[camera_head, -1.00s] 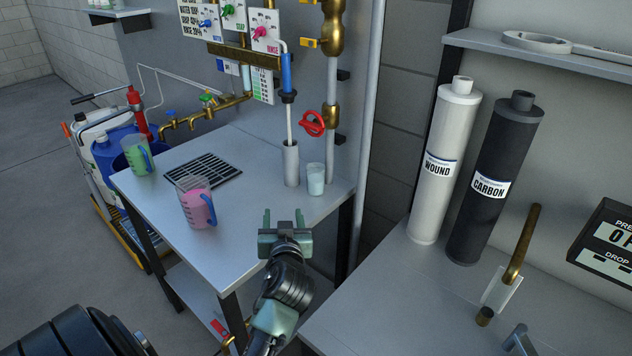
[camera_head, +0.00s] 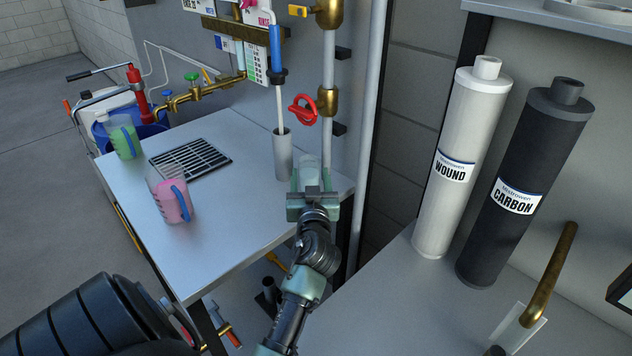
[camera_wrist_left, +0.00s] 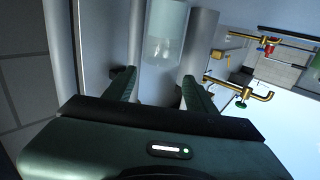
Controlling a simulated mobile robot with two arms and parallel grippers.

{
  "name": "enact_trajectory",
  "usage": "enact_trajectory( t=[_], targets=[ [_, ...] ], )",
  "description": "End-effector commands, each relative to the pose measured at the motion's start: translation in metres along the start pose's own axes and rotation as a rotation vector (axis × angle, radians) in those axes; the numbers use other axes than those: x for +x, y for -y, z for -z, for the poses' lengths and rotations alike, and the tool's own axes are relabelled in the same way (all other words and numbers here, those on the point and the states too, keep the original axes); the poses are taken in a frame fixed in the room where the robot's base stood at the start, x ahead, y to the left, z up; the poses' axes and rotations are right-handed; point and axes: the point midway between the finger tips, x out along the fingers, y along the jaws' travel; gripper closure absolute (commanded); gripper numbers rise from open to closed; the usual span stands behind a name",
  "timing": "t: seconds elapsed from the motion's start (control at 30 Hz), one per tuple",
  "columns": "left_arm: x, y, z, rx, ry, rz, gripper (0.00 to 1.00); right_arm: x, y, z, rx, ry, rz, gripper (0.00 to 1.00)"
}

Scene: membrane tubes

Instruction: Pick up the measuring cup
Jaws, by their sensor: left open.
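A small clear cup with pale liquid (camera_head: 311,164), seemingly the measuring cup, stands near the back right edge of the metal table (camera_head: 235,240). My left gripper (camera_head: 311,178) is open in front of it and partly hides it in the head view. In the left wrist view the cup (camera_wrist_left: 165,35) lies ahead, roughly between the lines of the two open fingers (camera_wrist_left: 160,82). I cannot tell whether the fingertips reach around it. My right gripper is not in view.
A grey upright tube (camera_head: 283,155) stands just left of the cup. A pink jug (camera_head: 170,200) and a green jug (camera_head: 124,140) are farther left. A black grate (camera_head: 190,158) lies behind the pink jug. White (camera_head: 455,170) and dark (camera_head: 515,190) cylinders stand right.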

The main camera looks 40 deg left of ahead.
Motion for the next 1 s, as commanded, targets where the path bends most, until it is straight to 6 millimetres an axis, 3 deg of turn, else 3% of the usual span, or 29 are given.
enact_trajectory(
  t=[0.03, 0.2, 0.33, 0.47, 1.0],
  targets=[
    [0.0, 0.0, -0.014, 0.0, 0.0, 0.0, 0.44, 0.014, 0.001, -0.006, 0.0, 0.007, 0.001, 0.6],
    [0.0, -0.001, -0.035, 0.0, 0.0, 0.0, 0.44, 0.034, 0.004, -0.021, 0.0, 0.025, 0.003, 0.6],
    [0.0, -0.001, -0.047, 0.0, 0.0, 0.0, 0.44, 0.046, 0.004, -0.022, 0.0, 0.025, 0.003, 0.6],
    [0.007, -0.001, -0.046, 0.002, -0.002, 0.0, 0.44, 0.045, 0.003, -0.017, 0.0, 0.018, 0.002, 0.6],
    [0.074, 0.0, -0.046, 0.001, 0.0, 0.0, 0.44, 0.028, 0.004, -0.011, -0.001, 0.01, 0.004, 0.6]
  ],
)
